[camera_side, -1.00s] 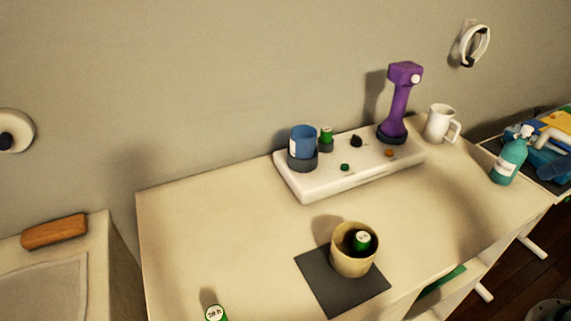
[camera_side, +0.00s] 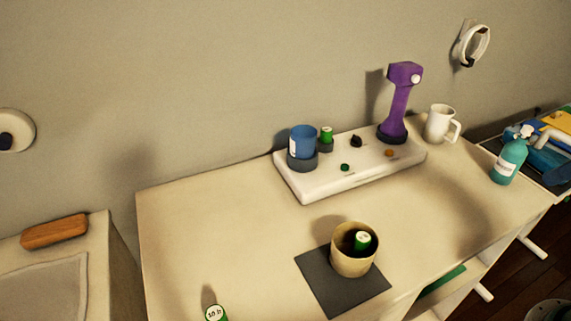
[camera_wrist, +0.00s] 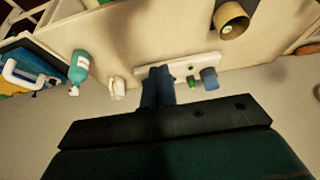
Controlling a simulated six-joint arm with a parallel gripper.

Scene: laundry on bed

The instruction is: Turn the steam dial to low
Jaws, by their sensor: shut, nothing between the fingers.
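A white steamer base (camera_side: 315,187) sits at the back of the table. On it is a small black knob (camera_side: 356,141), which looks like the dial; its setting is too small to read. A purple steamer (camera_side: 400,100) stands upright at the base's right end, and a blue cup (camera_side: 302,141) sits in a dark holder at its left end. My gripper (camera_wrist: 158,72) shows only in the wrist view. It is shut and empty, its dark blue fingers overlapping the white base (camera_wrist: 205,63) in that picture and hiding part of it. The knob is not distinguishable there.
A tan pot (camera_side: 352,262) holding a green cylinder stands on a dark mat (camera_side: 320,286). A white mug (camera_side: 439,124) and teal bottle (camera_side: 508,160) are to the right. The table in front of the base is mostly clear.

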